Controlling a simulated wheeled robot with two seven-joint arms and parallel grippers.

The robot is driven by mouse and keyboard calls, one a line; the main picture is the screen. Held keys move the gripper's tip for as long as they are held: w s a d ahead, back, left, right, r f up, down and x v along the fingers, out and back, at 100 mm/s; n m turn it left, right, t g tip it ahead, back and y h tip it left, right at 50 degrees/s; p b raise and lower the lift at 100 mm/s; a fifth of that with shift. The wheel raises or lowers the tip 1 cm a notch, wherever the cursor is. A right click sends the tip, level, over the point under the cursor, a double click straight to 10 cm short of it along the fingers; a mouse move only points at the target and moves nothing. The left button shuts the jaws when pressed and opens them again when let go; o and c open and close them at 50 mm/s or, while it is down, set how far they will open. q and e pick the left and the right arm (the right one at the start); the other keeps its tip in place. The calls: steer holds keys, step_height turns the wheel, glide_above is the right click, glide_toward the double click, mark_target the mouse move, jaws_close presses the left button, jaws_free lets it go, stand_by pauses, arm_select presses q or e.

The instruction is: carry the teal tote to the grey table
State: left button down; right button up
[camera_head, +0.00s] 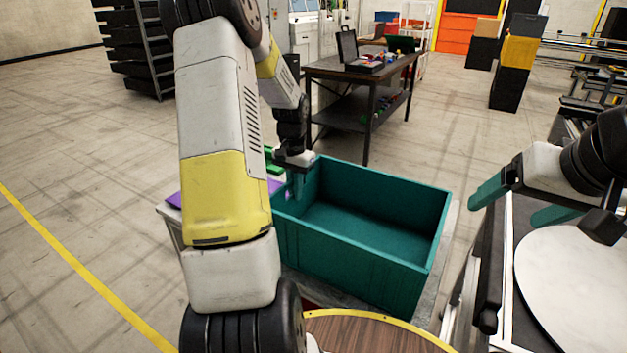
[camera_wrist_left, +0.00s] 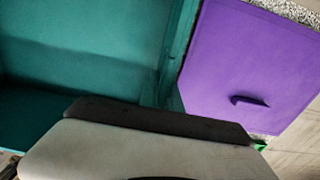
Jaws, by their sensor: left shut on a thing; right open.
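The teal tote (camera_head: 345,256) is upright and looks empty, in front of me in the head view. Its wall and floor fill the left of the left wrist view (camera_wrist_left: 85,45). My left gripper (camera_head: 295,182) is shut on the tote's left wall, near the far left corner; my own arm hides part of that side. The tote is over a grey speckled surface (camera_head: 447,240); I cannot tell whether it rests there or is slightly lifted, or whether this is the grey table. My right gripper (camera_head: 524,202) is open and empty, to the right of the tote.
A purple panel (camera_wrist_left: 240,65) lies beside the tote. A round white top (camera_head: 575,290) is at the right, a round wooden top (camera_head: 365,335) at the front. A dark workbench (camera_head: 350,78) with an open case stands behind. The floor at left is clear.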

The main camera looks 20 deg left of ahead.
arm_select(q)
steer(key=c, duration=1.6)
jaws_free()
steer(key=shift+o, duration=0.2)
step_height(320, 180, up, 12)
steer(key=shift+r, duration=0.1)
steer(key=s+d+r+t, duration=0.4)
steer(key=s+d+r, duration=0.6)
steer(key=s, duration=0.2)
steer(key=s+d+n+t+h, duration=0.1)
steer(key=s+d+t+h, duration=0.1)
steer(key=s+d, duration=0.4)
steer(key=s, duration=0.5)
steer(key=shift+r+n, duration=0.15)
steer(key=shift+n, duration=0.15)
